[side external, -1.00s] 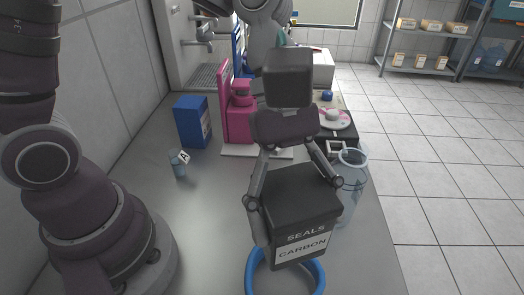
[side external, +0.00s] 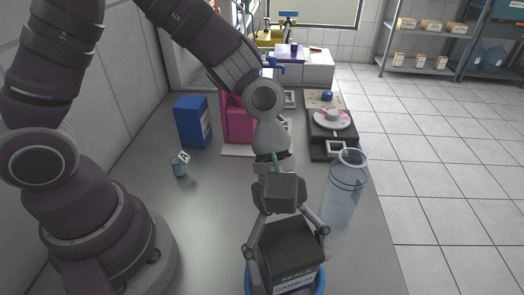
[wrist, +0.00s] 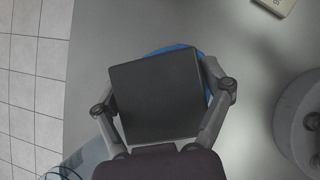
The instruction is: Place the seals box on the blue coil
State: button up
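The seals box (side external: 287,247) is a black box with a white label on its front, at the near edge of the bench in the side view. My gripper (side external: 286,254) is shut on it, with one finger on each side. The blue coil (side external: 320,281) is a ring lying on the bench, and the box is over it and hides most of it. In the wrist view the dark box top (wrist: 155,95) sits between my fingers, and the coil (wrist: 172,49) shows as a blue arc past its edge. I cannot tell whether the box touches the coil.
A clear jar (side external: 346,188) stands to the right of my gripper. The bench left of the coil is clear.

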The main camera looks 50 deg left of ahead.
jog(key=shift+o, duration=0.7)
jog(key=shift+r, duration=0.15)
jog(key=v, duration=1.2)
jog(key=s+a+r+m+t+y, duration=0.1)
jog(key=a+m+t+y, duration=0.5)
jog(key=a+m, duration=0.7)
jog(key=shift+s+a+r+t, duration=0.25)
jog(key=shift+s+a+t, duration=0.1)
jog(key=shift+s+t, duration=0.55)
